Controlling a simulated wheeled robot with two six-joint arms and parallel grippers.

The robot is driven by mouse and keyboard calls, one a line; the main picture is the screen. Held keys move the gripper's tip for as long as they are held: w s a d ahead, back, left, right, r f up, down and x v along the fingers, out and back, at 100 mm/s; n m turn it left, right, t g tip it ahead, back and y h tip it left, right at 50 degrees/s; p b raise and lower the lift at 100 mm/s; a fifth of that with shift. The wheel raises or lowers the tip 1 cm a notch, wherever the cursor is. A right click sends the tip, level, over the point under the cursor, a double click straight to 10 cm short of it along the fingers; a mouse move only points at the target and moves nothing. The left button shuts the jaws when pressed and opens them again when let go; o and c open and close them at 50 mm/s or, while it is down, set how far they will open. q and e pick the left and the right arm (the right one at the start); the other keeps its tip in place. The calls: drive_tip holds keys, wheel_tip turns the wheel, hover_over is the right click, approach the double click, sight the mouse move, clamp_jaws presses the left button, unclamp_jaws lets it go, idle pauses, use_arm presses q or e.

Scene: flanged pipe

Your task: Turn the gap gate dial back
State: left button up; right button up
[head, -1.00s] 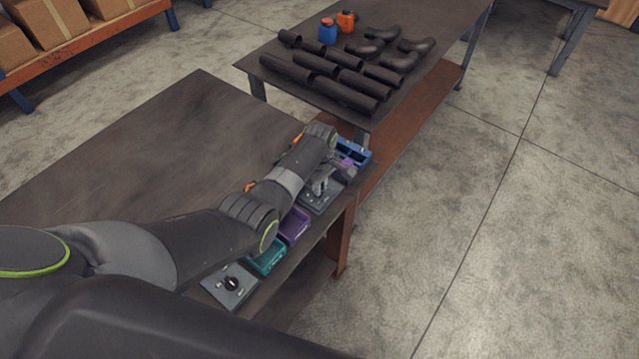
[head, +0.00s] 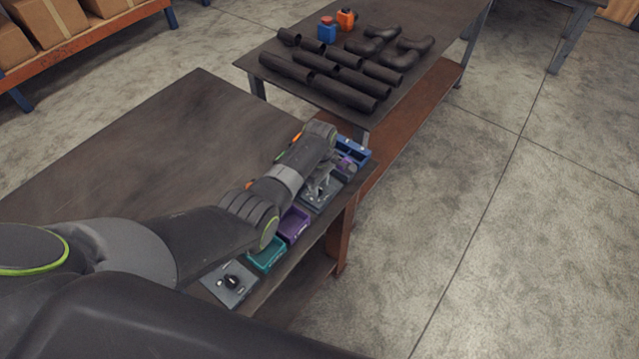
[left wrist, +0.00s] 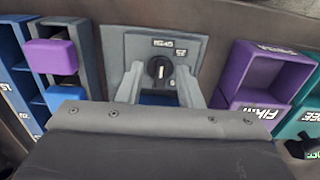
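A black round dial knob with a white mark (left wrist: 160,68) sits on a grey plate (left wrist: 140,42) with small white lettering in the left wrist view. The mark points roughly up the picture. My left gripper (left wrist: 159,72) is open, with one finger on each side of the knob; contact cannot be told. In the head view my left gripper (head: 322,186) is over the same plate (head: 312,204) near the table's right edge. A second grey plate with a black knob (head: 232,282) lies nearer. My right gripper is not in view.
A purple bin (head: 294,224) and a teal bin (head: 267,254) stand between the two plates. A blue bin (head: 352,150) is beyond the gripper. Pipes (head: 345,92) lie on the far table. The left part of the near table (head: 190,130) is bare.

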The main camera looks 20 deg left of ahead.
sight(320, 188)
use_arm(q)
drive_tip(key=shift+r, duration=0.4)
wheel_tip(320, 188, up, 17)
drive_tip(key=shift+f+b, duration=0.2)
drive_tip(key=shift+b, duration=0.25)
drive_tip(key=shift+f, duration=0.1)
idle(0.3)
